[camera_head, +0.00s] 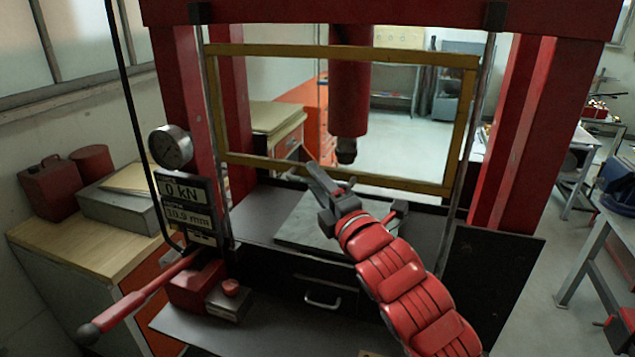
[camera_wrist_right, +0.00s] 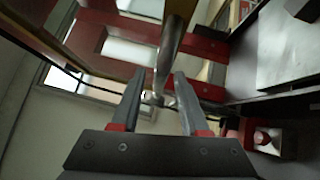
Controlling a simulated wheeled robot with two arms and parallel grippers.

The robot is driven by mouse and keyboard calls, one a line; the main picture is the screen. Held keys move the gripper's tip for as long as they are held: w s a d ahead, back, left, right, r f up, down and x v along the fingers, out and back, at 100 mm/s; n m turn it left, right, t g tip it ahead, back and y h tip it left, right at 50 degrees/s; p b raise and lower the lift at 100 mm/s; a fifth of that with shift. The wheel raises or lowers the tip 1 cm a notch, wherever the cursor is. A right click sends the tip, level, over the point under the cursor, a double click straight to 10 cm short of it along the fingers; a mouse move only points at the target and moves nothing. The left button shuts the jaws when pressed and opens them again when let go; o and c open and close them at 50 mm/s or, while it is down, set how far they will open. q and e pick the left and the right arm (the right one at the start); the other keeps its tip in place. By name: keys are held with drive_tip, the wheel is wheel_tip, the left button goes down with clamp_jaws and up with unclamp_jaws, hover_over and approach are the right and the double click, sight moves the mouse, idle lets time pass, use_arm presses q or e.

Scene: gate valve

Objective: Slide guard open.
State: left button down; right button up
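The guard (camera_head: 410,185) is a yellow rectangular frame across the front of the red press, hanging between two upright rods. In the right wrist view, the fingers of my right gripper (camera_wrist_right: 157,92) are apart. A metallic bar shows beyond and between the tips, and I cannot tell which part it is. My left gripper is not in view.
The press ram (camera_head: 349,90) hangs behind the guard above a grey plate (camera_head: 300,232) on the bed. A round gauge (camera_head: 171,146), a display (camera_head: 187,205) and a red pump lever (camera_head: 140,295) stand at the left. A workbench (camera_head: 85,235) is further left.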

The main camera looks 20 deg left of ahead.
drive_tip(key=b+v, duration=1.7)
drive_tip(key=b, duration=0.1)
drive_tip(key=shift+s, duration=0.2)
drive_tip(key=shift+d, duration=0.1)
